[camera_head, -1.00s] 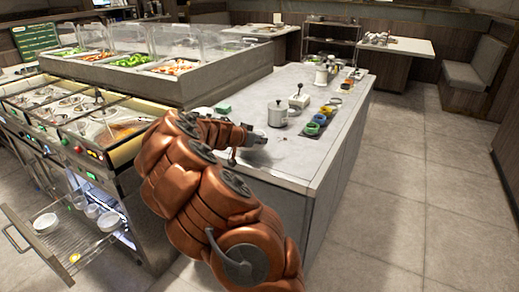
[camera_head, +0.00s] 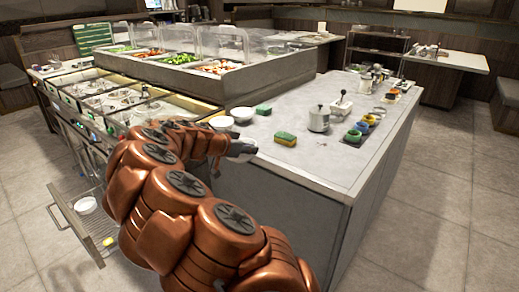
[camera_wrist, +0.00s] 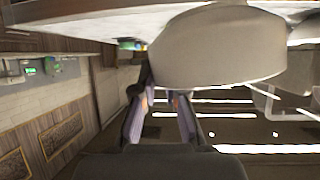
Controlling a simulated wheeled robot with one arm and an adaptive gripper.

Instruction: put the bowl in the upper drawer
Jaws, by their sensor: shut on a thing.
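My gripper (camera_head: 241,148) is over the near left edge of the grey counter in the head view. In the wrist view its fingers (camera_wrist: 163,98) are shut on a pale bowl (camera_wrist: 215,50), which fills the upper middle. The exact contact at the rim is blurred. In the head view the held bowl is hard to make out at the fingertips. A pulled-out wire drawer (camera_head: 62,217) is at the lower left, partly hidden by my arm. It holds a white bowl (camera_head: 86,205) and a small yellow thing (camera_head: 109,242). I cannot tell which drawer level this is.
Bowls (camera_head: 241,114) stand on the counter (camera_head: 250,182) just beyond my gripper. A glass-fronted salad bar (camera_head: 190,72) stands behind. The floor at right is clear.

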